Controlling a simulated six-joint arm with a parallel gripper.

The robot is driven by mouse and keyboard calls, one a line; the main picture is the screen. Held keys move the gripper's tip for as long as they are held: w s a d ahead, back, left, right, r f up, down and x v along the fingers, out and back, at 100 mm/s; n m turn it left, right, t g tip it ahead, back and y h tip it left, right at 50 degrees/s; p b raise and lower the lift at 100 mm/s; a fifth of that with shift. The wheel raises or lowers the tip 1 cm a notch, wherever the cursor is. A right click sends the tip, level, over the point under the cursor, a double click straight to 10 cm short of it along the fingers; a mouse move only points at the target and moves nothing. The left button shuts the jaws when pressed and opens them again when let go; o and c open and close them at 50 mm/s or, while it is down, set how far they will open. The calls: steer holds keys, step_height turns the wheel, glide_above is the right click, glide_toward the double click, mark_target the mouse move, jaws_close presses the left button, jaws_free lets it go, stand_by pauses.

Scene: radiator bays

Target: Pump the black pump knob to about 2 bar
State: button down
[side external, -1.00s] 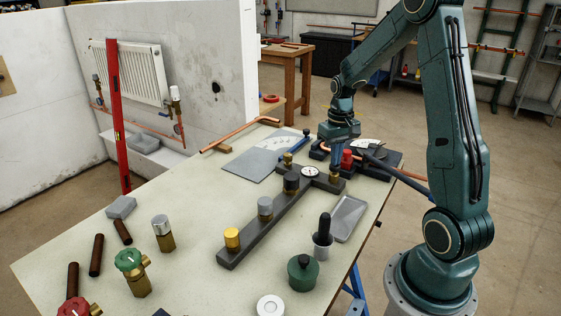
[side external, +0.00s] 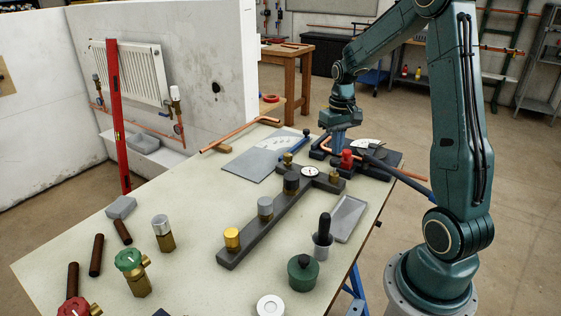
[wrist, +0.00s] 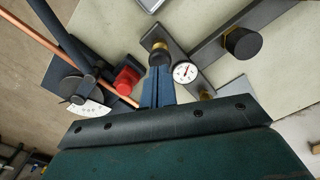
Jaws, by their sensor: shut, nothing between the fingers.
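The black knob (side external: 291,183) stands upright on the long dark bar (side external: 250,236), at the end nearest the gauge. It also shows in the wrist view (wrist: 241,42). The round white gauge (side external: 310,171) sits on the crossbar and shows in the wrist view (wrist: 185,72); its needle reading is too small to tell. My gripper (side external: 338,148) is shut and empty, above the far part of the table, beyond and to the right of the black knob and apart from it. In the wrist view my closed fingers (wrist: 158,72) point towards the crossbar's dark-topped brass fitting (wrist: 158,55).
A grey knob (side external: 265,207) and a yellow knob (side external: 232,238) stand on the same bar. A red knob (side external: 347,159) and a copper pipe (side external: 410,183) lie close to my gripper. A grey tray (side external: 349,218) and a cup (side external: 323,240) with a black-handled tool stand to the right.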

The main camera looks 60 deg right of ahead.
mark_target(336, 159)
steer(key=shift+f, duration=0.15)
steer(key=shift+f, duration=0.65)
steer(key=shift+f, duration=0.95)
steer(key=shift+r, duration=1.75)
steer(key=shift+f, duration=0.1)
steer(key=shift+f, duration=0.7)
steer(key=shift+f, duration=1.1)
steer(key=shift+r, duration=1.9)
